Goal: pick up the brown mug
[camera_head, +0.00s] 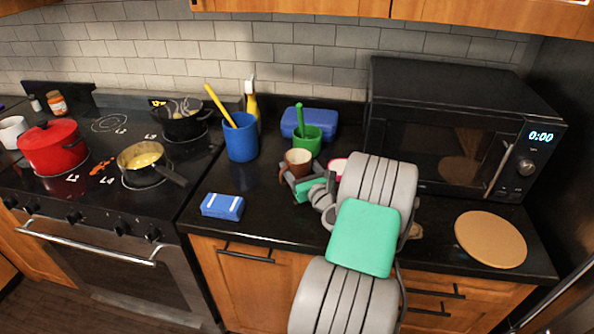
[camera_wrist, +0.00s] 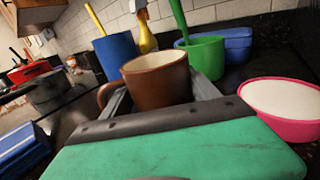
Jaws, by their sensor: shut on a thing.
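The brown mug (camera_wrist: 158,84) is upright with a pale inside, and its handle points left in the wrist view. In the head view the mug (camera_head: 298,161) is at the far end of my arm, over the counter in front of the green cup. My gripper (camera_head: 296,178) is shut on the mug, with grey fingers at its sides; in the wrist view my gripper (camera_wrist: 160,98) shows the mug between the fingers. The mug's lower part is hidden by my gripper. I cannot tell whether its base touches the counter.
Close behind stand a blue cup (camera_head: 241,138), a green cup (camera_head: 307,139), a yellow bottle (camera_head: 252,104) and a blue box (camera_head: 325,121). A pink bowl (camera_wrist: 286,110) is close on the right. A microwave (camera_head: 455,125) is at the right, a stove (camera_head: 105,150) at the left.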

